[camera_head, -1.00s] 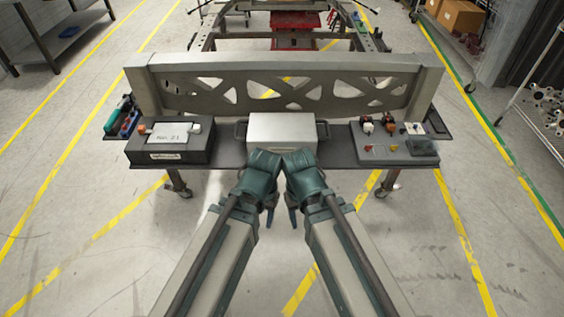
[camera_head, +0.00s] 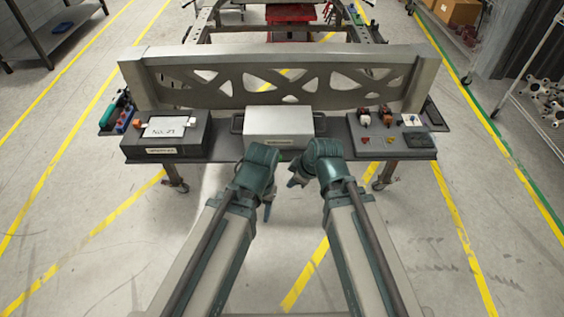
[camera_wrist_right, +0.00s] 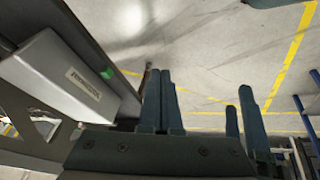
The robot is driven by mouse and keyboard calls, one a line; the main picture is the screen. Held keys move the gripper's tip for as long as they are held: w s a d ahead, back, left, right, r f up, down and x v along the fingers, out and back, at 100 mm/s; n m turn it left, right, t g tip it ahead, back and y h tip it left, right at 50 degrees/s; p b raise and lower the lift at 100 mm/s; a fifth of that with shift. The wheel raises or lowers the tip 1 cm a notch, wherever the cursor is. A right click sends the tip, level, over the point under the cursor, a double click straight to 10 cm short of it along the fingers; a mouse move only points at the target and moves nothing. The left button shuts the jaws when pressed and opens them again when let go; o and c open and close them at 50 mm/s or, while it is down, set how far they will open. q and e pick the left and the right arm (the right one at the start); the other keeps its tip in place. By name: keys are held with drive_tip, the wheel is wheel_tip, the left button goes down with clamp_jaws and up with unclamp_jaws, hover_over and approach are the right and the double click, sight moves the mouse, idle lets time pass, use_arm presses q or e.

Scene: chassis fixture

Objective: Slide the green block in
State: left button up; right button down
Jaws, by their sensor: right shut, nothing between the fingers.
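A small green block (camera_wrist_right: 107,73) shows in the right wrist view at the front edge of the silver box (camera_wrist_right: 60,75), close to its label. I cannot tell how far it sticks out. I cannot make it out in the head view, where the silver box (camera_head: 278,122) stands mid-bench. My right gripper (camera_head: 294,181) is in front of the bench, below the box, pointing left; its fingers (camera_wrist_right: 161,100) are shut and empty, apart from the block. My left gripper (camera_head: 267,212) hangs lower, pointing down; its jaw opening is unclear.
A dark case (camera_head: 168,146) with a white panel stands left of the box. A grey tray (camera_head: 390,146) with several small coloured parts lies to the right. A tall metal beam with cutouts (camera_head: 290,80) rises behind. The floor in front is clear.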

sight(280, 158)
drive_tip(key=w+n, duration=0.1)
drive_tip(key=w+r+n+t, duration=0.1)
drive_tip(key=w+d+r+n+t+y, duration=0.1)
drive_tip(key=w, duration=0.1)
drive_tip(key=shift+r+n, duration=0.1)
drive_tip(key=shift+n, duration=0.2)
drive_tip(key=shift+w+a, duration=0.1)
drive_tip(key=w+a+f+b, duration=0.3)
drive_tip(key=w+f+b, duration=0.5)
drive_tip(key=shift+w+a, duration=0.3)
drive_tip(key=shift+a, duration=0.05)
idle(0.3)
drive_tip(key=shift+w, duration=1.15)
drive_tip(key=shift+s, duration=0.1)
